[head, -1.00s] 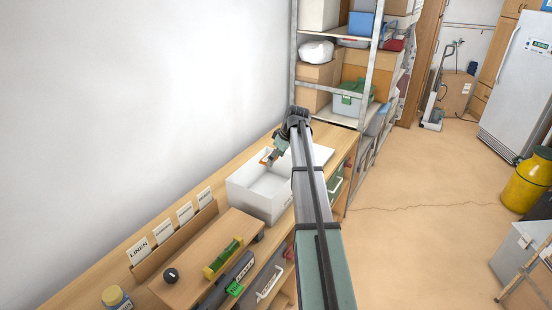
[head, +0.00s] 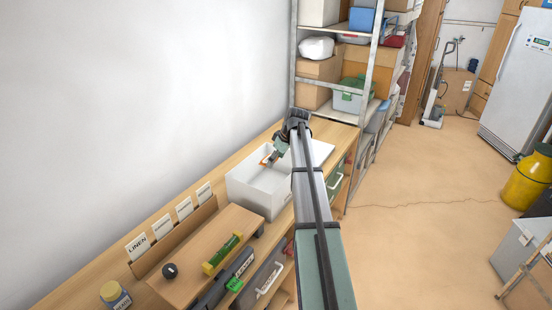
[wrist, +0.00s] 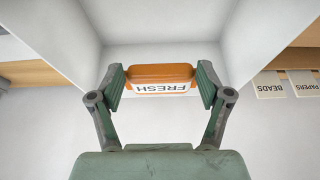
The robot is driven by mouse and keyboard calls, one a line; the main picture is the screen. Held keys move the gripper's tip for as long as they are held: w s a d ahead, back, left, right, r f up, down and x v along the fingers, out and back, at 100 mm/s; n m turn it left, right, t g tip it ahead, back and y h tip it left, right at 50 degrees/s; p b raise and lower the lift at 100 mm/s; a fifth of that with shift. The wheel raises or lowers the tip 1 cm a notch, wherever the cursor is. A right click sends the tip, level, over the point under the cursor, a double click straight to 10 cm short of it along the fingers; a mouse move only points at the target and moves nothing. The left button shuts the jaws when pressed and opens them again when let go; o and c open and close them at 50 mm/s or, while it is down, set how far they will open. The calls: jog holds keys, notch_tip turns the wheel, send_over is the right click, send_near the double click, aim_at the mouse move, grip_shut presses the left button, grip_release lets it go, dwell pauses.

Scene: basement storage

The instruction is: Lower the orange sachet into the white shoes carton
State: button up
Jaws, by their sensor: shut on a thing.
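The white carton (head: 268,205) stands open on the wooden bench, below and around my gripper's end in the head view. My gripper (wrist: 160,82) is shut on the orange sachet (wrist: 160,72), which carries a white label reading FRESH. In the wrist view the sachet sits between both fingertips, with the white carton walls (wrist: 75,25) around it. I cannot tell whether the sachet touches the carton floor.
A card holder (head: 160,255) with LINEN and other cards lies along the wall side. A metal shelf (head: 355,90) with boxes stands behind.

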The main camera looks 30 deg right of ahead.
jog(key=shift+f+b, duration=2.5)
jog(key=shift+f, duration=2.95)
jog(key=shift+f+b, duration=0.75)
jog(key=shift+f, duration=0.85)
jog(key=o, duration=1.1)
jog(key=shift+r, duration=0.1)
